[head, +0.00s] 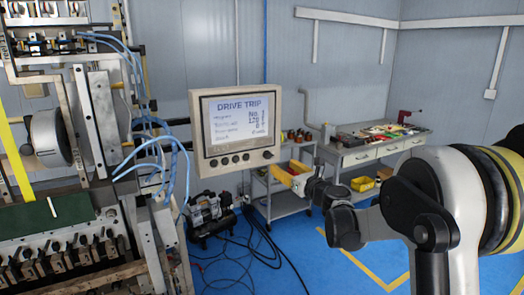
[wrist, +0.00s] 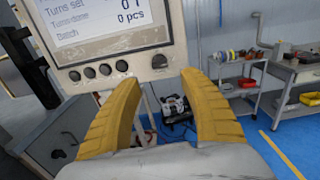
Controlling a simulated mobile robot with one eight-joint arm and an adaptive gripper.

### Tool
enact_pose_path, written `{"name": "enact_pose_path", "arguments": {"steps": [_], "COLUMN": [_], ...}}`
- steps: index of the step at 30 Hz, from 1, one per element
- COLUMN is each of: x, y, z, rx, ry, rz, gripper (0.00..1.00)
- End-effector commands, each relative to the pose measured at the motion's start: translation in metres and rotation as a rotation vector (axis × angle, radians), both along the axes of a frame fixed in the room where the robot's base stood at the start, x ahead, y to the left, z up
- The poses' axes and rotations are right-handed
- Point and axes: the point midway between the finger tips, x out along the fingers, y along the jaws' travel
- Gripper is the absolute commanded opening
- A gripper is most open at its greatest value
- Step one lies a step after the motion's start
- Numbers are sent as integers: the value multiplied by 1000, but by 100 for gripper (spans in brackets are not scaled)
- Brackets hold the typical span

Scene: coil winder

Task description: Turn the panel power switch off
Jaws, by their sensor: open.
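The control panel (head: 194,133) is a beige box whose screen reads "DRIVE TRIP". It also shows in the wrist view (wrist: 180,45). A row of several dark round buttons (wrist: 98,71) runs below the screen. Apart from them, at the panel's lower right corner, is a knob-like switch (wrist: 159,61) on a pale plate, which looks like the power switch. It is small in the head view (head: 268,154); its setting cannot be told. My gripper (wrist: 160,78) has its yellow fingers apart and empty. In the wrist view the switch lies between and beyond the fingertips.
The coil winding machine (head: 98,110) with blue hoses stands left of the panel. A compressor (head: 208,213) and black cables lie on the floor behind. A grey cart (head: 285,205) and a workbench (head: 365,153) with tools stand at the back right.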

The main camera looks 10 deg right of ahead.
Motion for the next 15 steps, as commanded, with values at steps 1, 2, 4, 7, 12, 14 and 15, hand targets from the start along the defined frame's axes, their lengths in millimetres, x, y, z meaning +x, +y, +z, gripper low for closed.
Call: {"name": "enact_pose_path", "arguments": {"steps": [1, 2, 4, 7, 12, 14, 15], "x": [5, 9, 20, 39, 71, 80, 85], "y": [2, 3, 7, 14, 24, 27, 28], "z": [-1, -1, -1, -2, -2, -1, -1], "rx": [2, 1, 0, -1, -2, -2, -3], "ry": [1, 0, 0, 0, -1, -1, 0], "rz": [1, 1, 1, 3, 3, 2, 2], "gripper": [50, 50, 50, 50, 50, 50, 50]}}
